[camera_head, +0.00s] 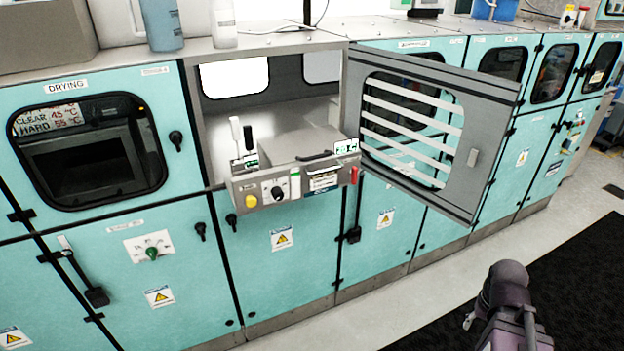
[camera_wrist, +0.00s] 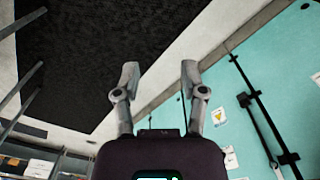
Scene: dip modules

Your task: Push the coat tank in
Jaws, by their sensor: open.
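The coat tank (camera_head: 296,160) is a grey metal box in the open bay of the teal cabinet line. Its front panel, with a yellow knob, a black dial and a red-handled part, sticks out past the cabinet face. The bay's grey door (camera_head: 478,140) is swung open to the right. My arm shows at the lower right of the head view, well away from the tank; its gripper end is not clear there. In the wrist view my gripper (camera_wrist: 160,78) is open and empty, with its two fingers apart. The tank is not seen in the wrist view.
The closed drying cabinet (camera_head: 90,150) is left of the bay. More closed teal cabinets run to the right. Bottles (camera_head: 162,25) and a box stand on top. The floor (camera_head: 400,310) before the cabinets is clear, with a black mat (camera_head: 590,270) at right.

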